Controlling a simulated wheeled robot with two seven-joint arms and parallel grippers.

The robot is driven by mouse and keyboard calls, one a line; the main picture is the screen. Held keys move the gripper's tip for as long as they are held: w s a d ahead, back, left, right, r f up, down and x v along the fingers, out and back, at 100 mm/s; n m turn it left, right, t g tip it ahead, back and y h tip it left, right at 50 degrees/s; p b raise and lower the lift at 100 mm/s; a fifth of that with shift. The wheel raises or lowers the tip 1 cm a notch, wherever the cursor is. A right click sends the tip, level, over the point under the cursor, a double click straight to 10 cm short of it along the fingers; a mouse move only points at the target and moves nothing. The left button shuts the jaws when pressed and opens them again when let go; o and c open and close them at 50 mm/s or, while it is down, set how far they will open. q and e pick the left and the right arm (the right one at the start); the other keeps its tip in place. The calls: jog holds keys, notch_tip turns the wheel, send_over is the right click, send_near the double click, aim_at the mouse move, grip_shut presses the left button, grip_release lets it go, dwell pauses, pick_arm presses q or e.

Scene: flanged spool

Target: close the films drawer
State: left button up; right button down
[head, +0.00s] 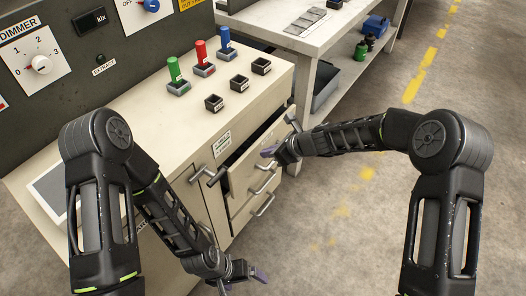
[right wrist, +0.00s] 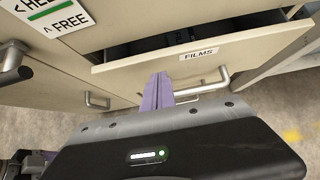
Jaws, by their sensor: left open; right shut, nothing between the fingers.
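The films drawer (right wrist: 240,60) stands partly open in the right wrist view, with a "FILMS" label on its front and a dark gap behind its top edge. Its metal bar handle (right wrist: 212,84) is beside my right fingertips. In the head view the drawer front (head: 243,174) is partly hidden by my right gripper (head: 268,151). My right gripper is shut and empty, its purple fingers (right wrist: 158,92) in front of the drawer face; I cannot tell whether they touch it. My left gripper (head: 248,274) is open and empty, low in front of the cabinet.
More drawers with bar handles (head: 264,205) lie below. The cabinet top (head: 150,110) holds red, green and blue pegs (head: 202,55) and several small black holders. A workbench (head: 320,25) stands behind. The floor (head: 340,215) at right is clear.

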jog(key=p+v, duration=0.1)
jog(key=v, duration=1)
jog(key=shift+d+f, duration=0.15)
jog(key=shift+f, duration=0.15)
jog(key=shift+s, duration=0.15)
